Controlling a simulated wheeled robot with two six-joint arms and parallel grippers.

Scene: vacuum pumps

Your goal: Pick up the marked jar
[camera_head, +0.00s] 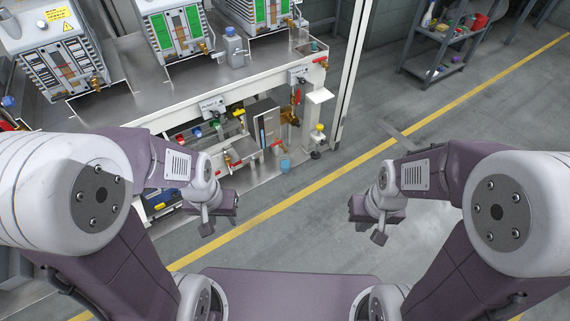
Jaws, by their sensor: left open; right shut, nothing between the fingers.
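A small light-blue cup-like container (285,165) is lower down, by the foot of the bench. My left gripper (219,220) is open and empty, in front of the bench and well below and apart from the bottle. My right gripper (377,225) is shut and empty, over the floor to the right of the yellow line, far from the bottle.
Pump units with green panels (178,30) and a grey unit with a warning label (62,65) stand on the bench (130,95). Valves and parts crowd the shelf below. A white post (350,75) rises at its right end. A dark shelf rack (440,60) stands at the back right. The floor between is clear.

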